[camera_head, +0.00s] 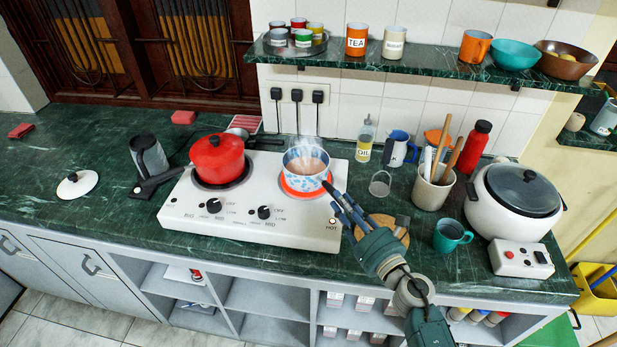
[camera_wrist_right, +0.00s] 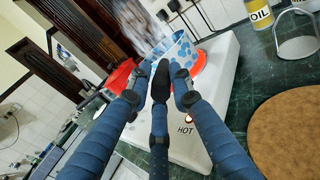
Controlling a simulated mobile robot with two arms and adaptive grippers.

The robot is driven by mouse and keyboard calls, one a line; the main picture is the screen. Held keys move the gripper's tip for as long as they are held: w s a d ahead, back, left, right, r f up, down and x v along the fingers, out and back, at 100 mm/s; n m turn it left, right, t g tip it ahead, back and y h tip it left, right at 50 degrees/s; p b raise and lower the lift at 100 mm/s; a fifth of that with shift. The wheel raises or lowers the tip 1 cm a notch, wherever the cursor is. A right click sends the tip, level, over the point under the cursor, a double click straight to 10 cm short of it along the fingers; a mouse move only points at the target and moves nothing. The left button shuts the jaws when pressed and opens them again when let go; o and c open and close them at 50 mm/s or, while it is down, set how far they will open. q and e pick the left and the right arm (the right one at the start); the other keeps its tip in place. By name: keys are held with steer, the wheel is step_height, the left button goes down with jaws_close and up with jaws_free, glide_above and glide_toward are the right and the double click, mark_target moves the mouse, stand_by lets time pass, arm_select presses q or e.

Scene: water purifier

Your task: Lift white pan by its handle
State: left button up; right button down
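The white pan (camera_head: 305,164) with a blue pattern stands upright on the right burner of the white stove and holds a brown, steaming liquid. It also shows in the right wrist view (camera_wrist_right: 181,48), just beyond my fingertips. My right gripper (camera_head: 341,199) is at the pan's right front side, above the stove's right edge. My left gripper is not in view.
The white stove (camera_head: 230,232) also bears a red pot (camera_head: 217,160). A round wooden board (camera_head: 401,236), a teal mug (camera_head: 450,236), a utensil holder (camera_head: 429,192) and a rice cooker (camera_head: 520,200) are right of the stove. A shelf (camera_head: 430,64) runs above the counter.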

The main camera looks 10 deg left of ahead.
steer(key=shift+w+r, duration=0.1)
steer(key=shift+r, duration=0.1)
steer(key=shift+r, duration=0.15)
steer(key=shift+r+p, duration=0.6)
steer(key=shift+r, duration=0.15)
step_height(320, 180, up, 18)
steer(key=p, duration=0.9)
steer(key=shift+p, duration=0.4)
steer(key=shift+r, duration=0.2)
